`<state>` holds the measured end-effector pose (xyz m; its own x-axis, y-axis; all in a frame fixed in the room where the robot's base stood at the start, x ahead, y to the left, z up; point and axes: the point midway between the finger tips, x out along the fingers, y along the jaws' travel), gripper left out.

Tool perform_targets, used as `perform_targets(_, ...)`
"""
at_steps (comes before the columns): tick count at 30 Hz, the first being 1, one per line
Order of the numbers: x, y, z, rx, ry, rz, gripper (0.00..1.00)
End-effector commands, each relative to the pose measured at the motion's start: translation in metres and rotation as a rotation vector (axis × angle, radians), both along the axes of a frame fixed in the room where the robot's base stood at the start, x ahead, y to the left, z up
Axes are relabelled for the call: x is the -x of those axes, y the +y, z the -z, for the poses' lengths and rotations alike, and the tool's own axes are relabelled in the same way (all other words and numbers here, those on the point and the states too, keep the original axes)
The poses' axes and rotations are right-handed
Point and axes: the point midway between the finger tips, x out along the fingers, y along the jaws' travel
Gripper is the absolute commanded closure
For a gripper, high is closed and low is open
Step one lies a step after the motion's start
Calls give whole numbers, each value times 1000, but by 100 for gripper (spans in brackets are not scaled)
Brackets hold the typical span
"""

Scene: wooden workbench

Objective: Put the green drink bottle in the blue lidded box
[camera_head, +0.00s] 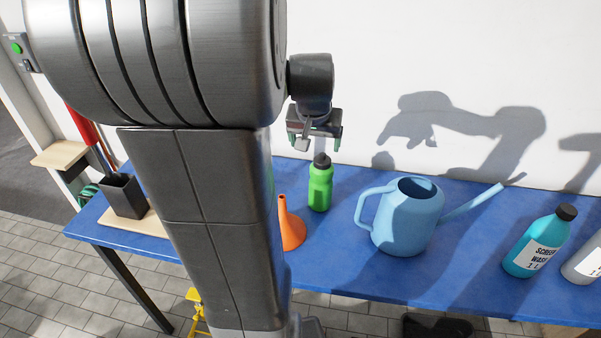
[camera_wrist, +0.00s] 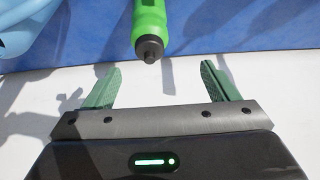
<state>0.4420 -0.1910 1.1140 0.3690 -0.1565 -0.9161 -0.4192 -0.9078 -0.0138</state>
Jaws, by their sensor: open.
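The green drink bottle (camera_head: 320,187) with a black cap stands upright on the blue bench top, near its back edge. In the wrist view the bottle (camera_wrist: 149,22) shows cap-first, ahead of the fingers and between their lines. My gripper (camera_head: 317,139) is above the bottle, pointing down at its cap. In the wrist view my gripper (camera_wrist: 160,82) has its two green fingers wide apart with nothing between them. The blue lidded box is not seen in either view; my arm hides part of the bench.
An orange funnel (camera_head: 291,228) stands left of the bottle. A light blue watering can (camera_head: 408,225) stands to its right. A screen wash bottle (camera_head: 540,243) is farther right. A dark holder with tools (camera_head: 124,196) is at the left. The white wall (camera_head: 460,60) is close behind.

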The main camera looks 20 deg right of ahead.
Motion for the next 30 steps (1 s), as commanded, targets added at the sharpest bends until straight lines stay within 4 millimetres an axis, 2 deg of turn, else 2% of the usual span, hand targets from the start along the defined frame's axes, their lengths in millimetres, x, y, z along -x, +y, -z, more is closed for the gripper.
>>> perform_targets(2, 7, -5, -3, 6, 18, 14, 20)
perform_targets(5, 8, -8, 2, 6, 31, 21, 20)
perform_targets(15, -12, -18, 57, 5, 32, 19, 20)
perform_targets(18, -16, -20, 67, 5, 30, 19, 20)
perform_targets(26, -21, -23, 78, 6, 27, 19, 20)
perform_targets(30, -25, -29, 91, 4, 31, 20, 20)
